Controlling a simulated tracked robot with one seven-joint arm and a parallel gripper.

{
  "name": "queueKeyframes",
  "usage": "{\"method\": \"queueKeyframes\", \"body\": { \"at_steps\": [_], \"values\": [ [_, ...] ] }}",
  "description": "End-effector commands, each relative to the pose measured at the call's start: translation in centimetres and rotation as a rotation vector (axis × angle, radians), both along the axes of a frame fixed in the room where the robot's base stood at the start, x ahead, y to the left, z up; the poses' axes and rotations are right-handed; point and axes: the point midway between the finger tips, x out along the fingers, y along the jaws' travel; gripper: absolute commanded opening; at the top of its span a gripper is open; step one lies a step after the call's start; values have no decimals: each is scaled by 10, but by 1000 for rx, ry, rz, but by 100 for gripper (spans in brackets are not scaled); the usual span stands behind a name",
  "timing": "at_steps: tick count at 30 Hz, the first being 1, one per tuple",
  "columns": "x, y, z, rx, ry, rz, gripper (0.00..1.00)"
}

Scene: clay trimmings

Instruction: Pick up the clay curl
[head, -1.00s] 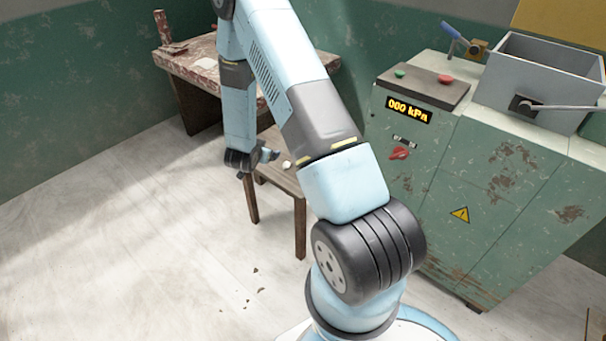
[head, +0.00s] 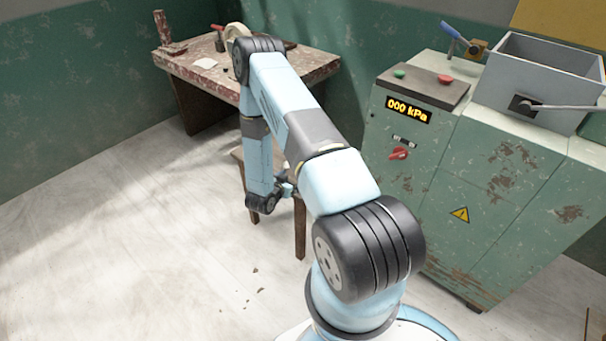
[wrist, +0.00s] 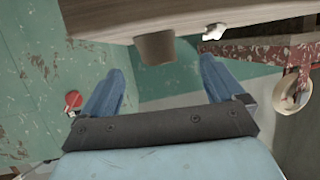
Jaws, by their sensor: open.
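A small white piece (wrist: 213,32), which may be the clay curl, shows near the edge of the wooden stool in the wrist view. I cannot be sure of its shape. In the head view my arm and gripper hide the spot on the stool (head: 236,155) where a white piece showed before. My gripper (head: 284,190) is low beside the stool. In the wrist view my gripper (wrist: 165,88) has its two blue fingers wide apart, with nothing between them.
A brown block-like thing (wrist: 155,48) adjoins the stool in the wrist view. The worn red table (head: 295,65) stands behind, with a cream ring (wrist: 292,92). The green machine (head: 440,165) stands at the right. The floor at left is clear.

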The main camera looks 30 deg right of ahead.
Motion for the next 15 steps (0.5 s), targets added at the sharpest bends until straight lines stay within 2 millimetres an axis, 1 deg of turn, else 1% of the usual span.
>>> {"method": "queueKeyframes", "body": {
  "at_steps": [1, 4, 12, 15],
  "values": [
    [3, -8, -3, -1, -1, -4, 95],
    [11, -19, -7, -1, -1, -2, 95],
    [18, -32, -13, 1, 1, -1, 95],
    [21, -41, -15, 0, 1, -3, 95]
  ]
}}
